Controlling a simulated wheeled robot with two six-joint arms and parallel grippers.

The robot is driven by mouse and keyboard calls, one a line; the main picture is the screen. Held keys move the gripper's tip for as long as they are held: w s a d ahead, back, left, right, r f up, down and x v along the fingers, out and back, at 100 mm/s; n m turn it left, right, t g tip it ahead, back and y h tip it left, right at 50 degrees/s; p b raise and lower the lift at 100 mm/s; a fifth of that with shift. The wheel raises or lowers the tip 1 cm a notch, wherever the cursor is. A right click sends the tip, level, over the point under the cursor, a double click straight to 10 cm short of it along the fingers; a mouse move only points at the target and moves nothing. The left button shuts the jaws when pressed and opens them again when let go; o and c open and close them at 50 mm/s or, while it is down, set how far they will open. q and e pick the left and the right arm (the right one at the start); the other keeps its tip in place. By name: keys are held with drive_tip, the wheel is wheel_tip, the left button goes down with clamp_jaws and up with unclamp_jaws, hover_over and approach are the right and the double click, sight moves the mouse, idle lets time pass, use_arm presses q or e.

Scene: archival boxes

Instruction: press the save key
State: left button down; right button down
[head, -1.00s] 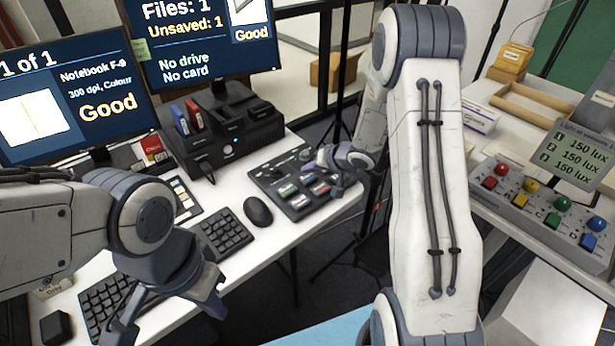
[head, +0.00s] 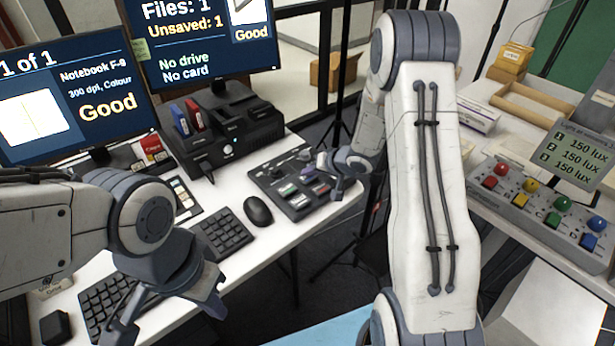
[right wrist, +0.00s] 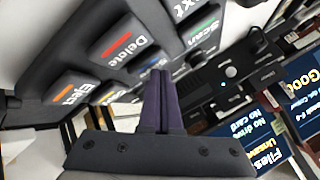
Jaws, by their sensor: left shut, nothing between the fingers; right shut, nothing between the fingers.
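The dark key panel (head: 270,186) with coloured-label keys lies at the right end of the white desk. In the right wrist view I read the Delete key (right wrist: 121,45), the Eject key (right wrist: 72,92) and the Scan key (right wrist: 203,36). I cannot make out a save label; part of the panel is hidden behind my right gripper. My right gripper (head: 336,190) is shut and empty over the panel's right side; its purple fingers (right wrist: 160,78) show close together, contact unclear. My left gripper (head: 214,303) is shut and empty, in front of the keyboard (head: 105,298).
A monitor (head: 200,45) reads "Files: 1, Unsaved: 1", "No drive", "No card". A mouse (head: 258,211) and number pad (head: 225,232) lie left of the panel. A dark dock (head: 225,130) stands behind. A button box (head: 540,205) is on the right table.

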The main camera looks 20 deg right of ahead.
sight(310, 179)
drive_tip(key=shift+f, duration=0.3)
idle(0.4)
drive_tip(key=shift+r+p, duration=0.9)
drive_tip(key=shift+p, duration=0.25)
wheel_tip(310, 179, up, 5)
drive_tip(key=p, duration=0.6)
drive_tip(key=shift+r, duration=0.1)
